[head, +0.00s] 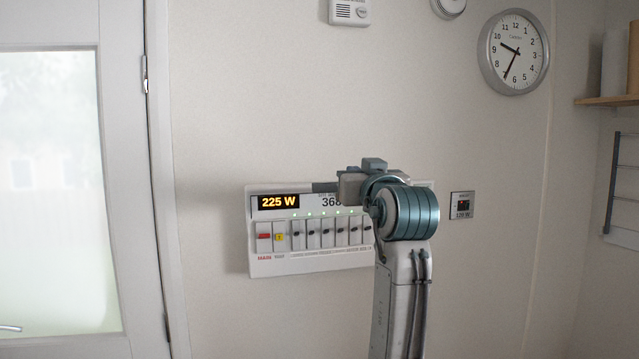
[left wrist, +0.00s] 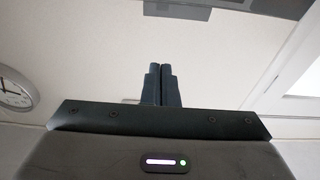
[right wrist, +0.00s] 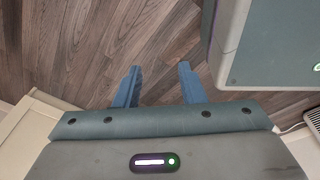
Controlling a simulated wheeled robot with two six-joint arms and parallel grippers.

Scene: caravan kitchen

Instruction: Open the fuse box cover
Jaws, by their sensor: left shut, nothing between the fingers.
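The fuse box (head: 285,265) is a white panel on the wall in the head view, with a lit "225 W" display, a red and a yellow switch and a row of dark-levered breakers. I cannot tell whether a clear cover lies over them. My left gripper (head: 318,187) is in front of the box's upper edge, pointing left, its arm hiding the box's right part. I cannot tell whether it touches the box. In the left wrist view its fingers (left wrist: 162,72) are together and empty. My right gripper (right wrist: 158,75) is open and empty above the floor.
A door (head: 70,180) with a frosted pane stands left of the box. A small meter (head: 462,205) is right of it, and a clock (head: 514,52) hangs above right. The right wrist view shows wooden floor (right wrist: 80,45).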

